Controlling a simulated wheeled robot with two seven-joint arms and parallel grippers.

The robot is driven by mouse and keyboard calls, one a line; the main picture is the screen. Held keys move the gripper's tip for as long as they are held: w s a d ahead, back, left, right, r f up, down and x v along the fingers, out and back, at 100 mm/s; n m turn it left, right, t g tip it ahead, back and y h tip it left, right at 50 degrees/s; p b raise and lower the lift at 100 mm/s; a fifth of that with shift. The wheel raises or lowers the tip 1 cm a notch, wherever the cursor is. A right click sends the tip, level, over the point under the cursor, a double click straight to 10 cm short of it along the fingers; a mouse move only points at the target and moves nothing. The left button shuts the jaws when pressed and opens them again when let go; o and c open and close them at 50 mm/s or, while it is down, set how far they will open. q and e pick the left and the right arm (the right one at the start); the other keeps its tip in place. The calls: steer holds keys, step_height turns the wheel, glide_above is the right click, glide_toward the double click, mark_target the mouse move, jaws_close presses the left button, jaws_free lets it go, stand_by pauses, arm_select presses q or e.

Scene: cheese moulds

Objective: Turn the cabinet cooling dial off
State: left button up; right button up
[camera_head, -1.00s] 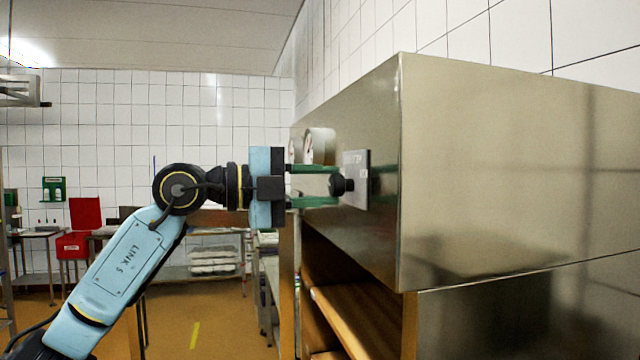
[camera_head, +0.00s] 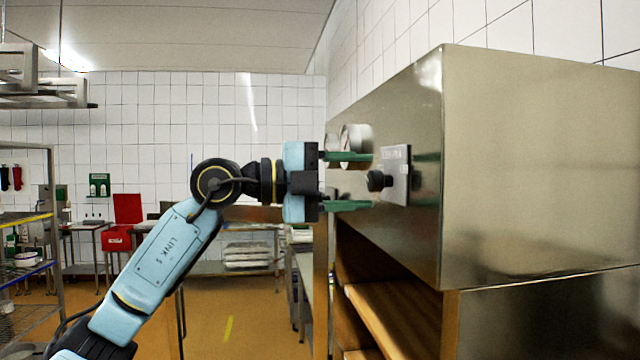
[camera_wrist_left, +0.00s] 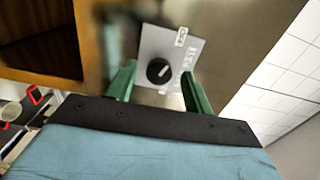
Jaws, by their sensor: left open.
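The cooling dial (camera_head: 377,181) is a black knob on a light grey plate (camera_head: 397,176) on the front of the steel cabinet (camera_head: 540,170). In the left wrist view the dial (camera_wrist_left: 159,71) shows a pale pointer line tilted on its face, and the plate has small labels too small to read. My left gripper (camera_head: 350,181) has green fingers, open and empty, one above and one below the dial's height. Its tips stop a little short of the dial. In the left wrist view the fingers (camera_wrist_left: 157,88) lie either side of the dial. My right gripper is not in view.
Two round gauges (camera_head: 350,138) stick out of the cabinet front beside the upper finger. Below is an open compartment with a wooden shelf (camera_head: 395,310). A wire rack (camera_head: 30,240) stands at far left.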

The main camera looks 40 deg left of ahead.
arm_select(q)
steer(key=b+v, duration=0.6)
steer(key=v, duration=0.6)
steer(key=shift+s+a, duration=0.15)
steer(key=shift+s, duration=0.15)
